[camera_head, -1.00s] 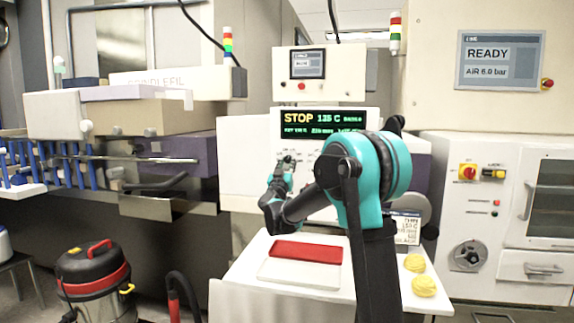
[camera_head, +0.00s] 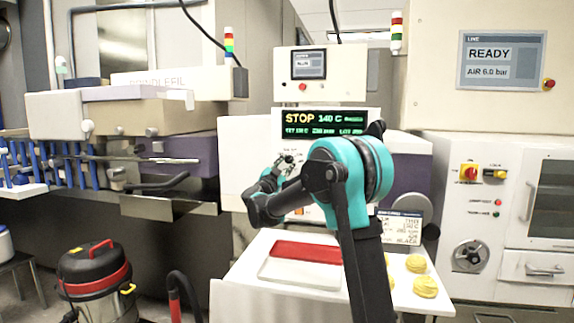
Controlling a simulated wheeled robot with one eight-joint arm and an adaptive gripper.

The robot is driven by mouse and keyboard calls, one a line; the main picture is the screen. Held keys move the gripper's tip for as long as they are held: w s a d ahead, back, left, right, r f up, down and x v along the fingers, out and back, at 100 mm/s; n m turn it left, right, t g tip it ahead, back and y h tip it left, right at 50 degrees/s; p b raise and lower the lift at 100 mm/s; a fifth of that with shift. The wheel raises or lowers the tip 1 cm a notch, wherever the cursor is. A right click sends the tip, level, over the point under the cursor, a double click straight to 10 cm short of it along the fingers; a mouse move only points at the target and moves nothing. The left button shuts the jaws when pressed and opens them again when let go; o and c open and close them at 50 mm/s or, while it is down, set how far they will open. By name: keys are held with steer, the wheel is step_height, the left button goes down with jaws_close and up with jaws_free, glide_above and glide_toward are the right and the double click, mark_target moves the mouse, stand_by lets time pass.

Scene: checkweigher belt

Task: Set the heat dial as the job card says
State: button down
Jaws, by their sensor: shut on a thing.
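My gripper (camera_head: 286,160) is at the white control panel (camera_head: 245,160), just below its display, shut on a knob I take to be the heat dial. The knob is hidden by the jaws and wrist. The display (camera_head: 323,124) reads STOP and what looks like 140 C, with smaller green text below that is hard to read. The job card (camera_head: 409,229) shows at the right behind my arm, partly covered. Its lowest line reads BLACK; its other lines are too small to read surely.
A white table below the panel holds a red tray (camera_head: 307,252) and yellow rolls (camera_head: 425,286). A red and black vacuum (camera_head: 96,282) stands at the lower left. A cabinet (camera_head: 490,215) with a rotary handle stands at the right.

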steer(key=shift+m, duration=0.5)
steer(key=c, duration=1.2)
jaws_free()
steer(key=shift+s+a, duration=0.1)
steer(key=v, duration=1.1)
steer(key=shift+s+a+f, duration=0.2)
steer(key=shift+s+a, duration=0.05)
